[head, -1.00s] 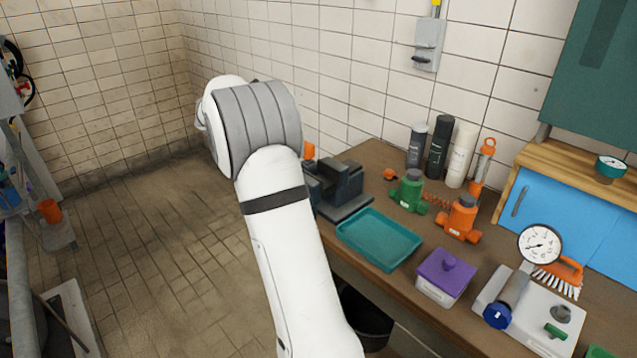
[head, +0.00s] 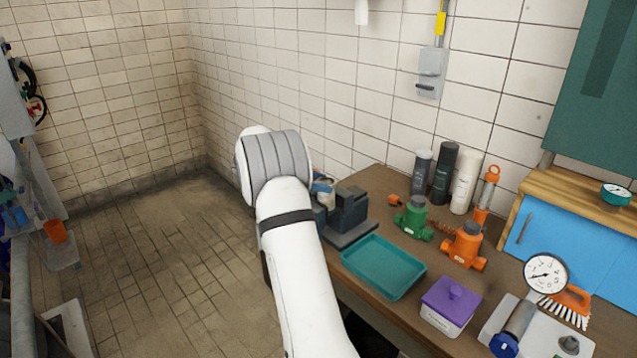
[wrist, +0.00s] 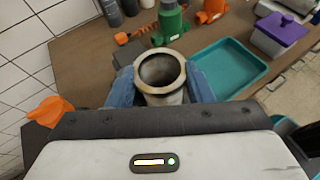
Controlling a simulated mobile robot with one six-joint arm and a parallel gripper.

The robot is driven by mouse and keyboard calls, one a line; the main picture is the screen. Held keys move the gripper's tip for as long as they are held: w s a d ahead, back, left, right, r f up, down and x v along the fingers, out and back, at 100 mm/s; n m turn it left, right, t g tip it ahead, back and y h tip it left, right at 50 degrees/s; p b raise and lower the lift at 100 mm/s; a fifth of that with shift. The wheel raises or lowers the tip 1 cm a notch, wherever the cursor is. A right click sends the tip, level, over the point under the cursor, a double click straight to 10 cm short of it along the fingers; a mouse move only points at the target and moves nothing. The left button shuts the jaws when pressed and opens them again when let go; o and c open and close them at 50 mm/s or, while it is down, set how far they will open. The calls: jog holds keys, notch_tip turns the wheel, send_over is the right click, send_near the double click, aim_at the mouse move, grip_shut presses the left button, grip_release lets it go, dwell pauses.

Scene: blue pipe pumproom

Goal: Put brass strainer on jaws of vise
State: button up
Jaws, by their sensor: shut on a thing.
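The brass strainer (wrist: 161,72), a hollow cylinder with a wide open rim, stands upright between the two blue fingers of my gripper (wrist: 162,90) in the wrist view. My gripper is shut on it. The dark grey vise (head: 349,212) sits at the near left end of the bench in the head view, just right of my arm. Part of a dark block, seemingly the vise (wrist: 127,53), shows behind the strainer in the wrist view. My arm mostly hides the gripper and strainer in the head view. I cannot tell whether the strainer touches the jaws.
A teal tray (head: 384,265) lies right of the vise. Dark and white bottles (head: 441,174) line the wall. An orange object (wrist: 48,111) is left of my gripper.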

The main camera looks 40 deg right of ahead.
jog(key=shift+f, duration=0.15)
jog(key=shift+f, duration=0.15)
jog(key=o, duration=1.1)
jog(key=b+v, duration=0.1)
jog(key=v, duration=1.1)
jog(key=shift+a+r+b, duration=0.1)
jog(key=shift+r+b, duration=0.15)
jog(key=shift+b, duration=0.1)
